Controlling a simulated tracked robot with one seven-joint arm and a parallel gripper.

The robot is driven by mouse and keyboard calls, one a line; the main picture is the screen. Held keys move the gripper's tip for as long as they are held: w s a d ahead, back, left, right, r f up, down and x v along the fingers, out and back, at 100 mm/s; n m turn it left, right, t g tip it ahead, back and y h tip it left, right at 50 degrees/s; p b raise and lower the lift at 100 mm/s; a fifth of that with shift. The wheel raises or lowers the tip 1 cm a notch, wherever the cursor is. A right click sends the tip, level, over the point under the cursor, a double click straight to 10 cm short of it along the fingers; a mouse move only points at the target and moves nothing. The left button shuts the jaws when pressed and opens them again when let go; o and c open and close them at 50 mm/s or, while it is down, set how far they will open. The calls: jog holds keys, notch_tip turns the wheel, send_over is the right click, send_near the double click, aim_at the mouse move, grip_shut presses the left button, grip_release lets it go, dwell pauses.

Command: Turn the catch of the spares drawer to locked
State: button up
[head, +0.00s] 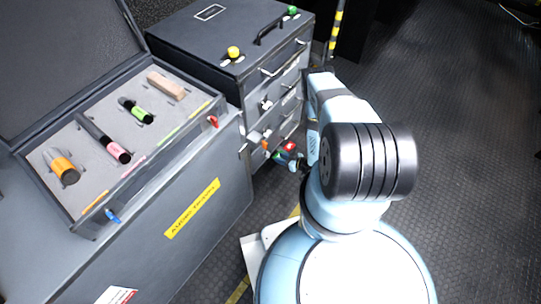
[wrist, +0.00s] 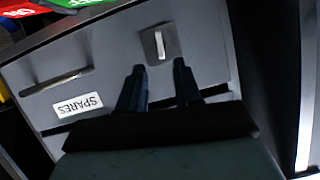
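The spares drawer (wrist: 105,65) fills much of the wrist view, with its white SPARES label (wrist: 77,105) upside down. Its catch (wrist: 160,45) is a pale narrow lever on a dark square plate. The lever stands nearly upright in the picture. My gripper (wrist: 159,69) is open, its two dark fingers apart and nothing between them. The catch lies just beyond the fingertips, roughly between them in the picture; I see no contact. In the head view my arm reaches the drawer cabinet (head: 200,55), but I cannot make out the SPARES label there.
The drawer's bar handle (wrist: 57,82) is left of the catch. Red (wrist: 20,10) and green (wrist: 75,3) pieces with white lettering show at the wrist view's upper left. An open foam-lined case (head: 92,178) stands left in the head view. Floor (head: 460,150) is clear at right.

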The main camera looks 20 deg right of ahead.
aim_at(267, 155)
jog(key=x, duration=0.7)
jog(key=shift+a, duration=0.15)
jog(key=shift+w+f, duration=0.1)
jog(key=shift+c, duration=0.3)
grip_shut()
